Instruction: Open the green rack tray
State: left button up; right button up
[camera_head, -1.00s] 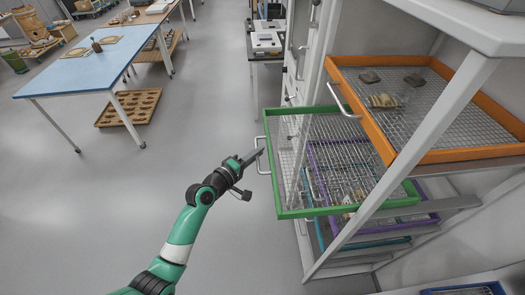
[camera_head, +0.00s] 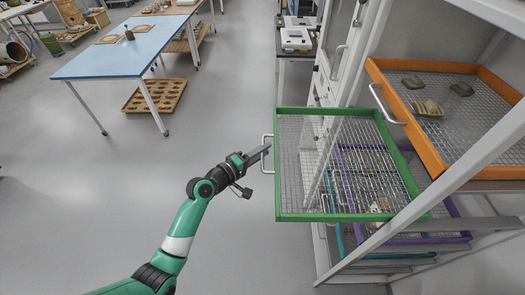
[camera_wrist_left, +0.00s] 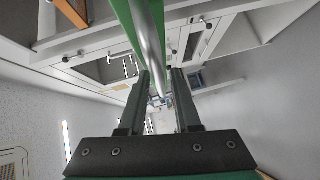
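The green rack tray (camera_head: 347,217) has a green frame, a wire mesh floor and a silver handle (camera_head: 267,153) on its left end. It sticks well out of the white rack to the left, over open floor. My left gripper (camera_head: 262,151) is at that handle, with its fingers on either side of the bar. In the left wrist view, the silver handle bar (camera_wrist_left: 153,45) runs between the two dark fingers (camera_wrist_left: 158,85), beside the green frame (camera_wrist_left: 128,20). The exact contact is hard to see. My right gripper is not in view.
An orange tray (camera_head: 400,110) with several sherds sits above and to the right, partly out. A purple tray (camera_head: 430,240) lies below the green one. A rack post (camera_head: 440,190) crosses in front. The floor (camera_head: 90,200) at left is clear; a blue table (camera_head: 125,55) stands farther back.

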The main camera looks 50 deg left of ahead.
pick_arm(q)
jog(key=shift+o, duration=0.4)
jog(key=shift+s, duration=0.3)
jog(key=s+r+p, duration=0.1)
jog(key=s+p, duration=0.1)
jog(key=s, duration=0.9)
jog(key=shift+d+r, duration=0.25)
